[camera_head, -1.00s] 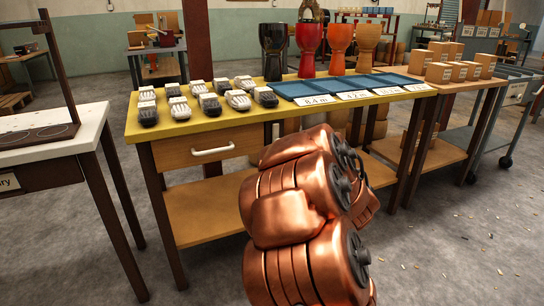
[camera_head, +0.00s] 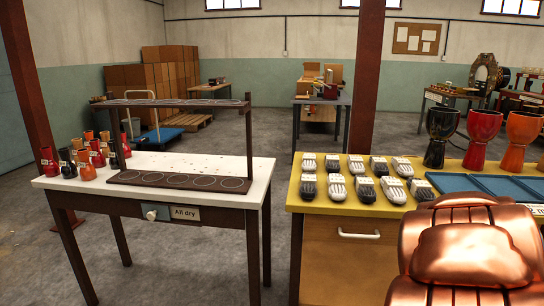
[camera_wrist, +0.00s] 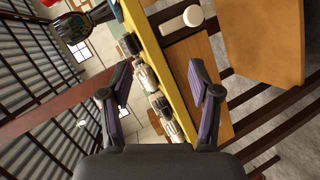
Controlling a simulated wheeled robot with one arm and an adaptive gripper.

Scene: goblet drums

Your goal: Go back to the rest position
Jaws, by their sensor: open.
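My gripper (camera_wrist: 162,97) is in the wrist view, its two fingers spread wide with nothing between them. Beyond the fingers, the wrist view shows the yellow table edge (camera_wrist: 150,45) and several black and white objects. In the head view my copper-coloured arm fills the lower right, in front of the yellow table (camera_head: 300,205); the gripper itself does not show there. Large goblet drums stand at the back right of that table: a black one (camera_head: 438,138), a red one (camera_head: 481,138) and an orange one (camera_head: 519,140).
A white table (camera_head: 230,170) stands at left with a dark rack (camera_head: 180,182) and several small drums (camera_head: 85,160). Several black and white objects (camera_head: 338,188) and blue trays (camera_head: 455,182) lie on the yellow table. A floor gap (camera_head: 278,230) separates the tables. A red-brown post (camera_head: 366,80) rises behind.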

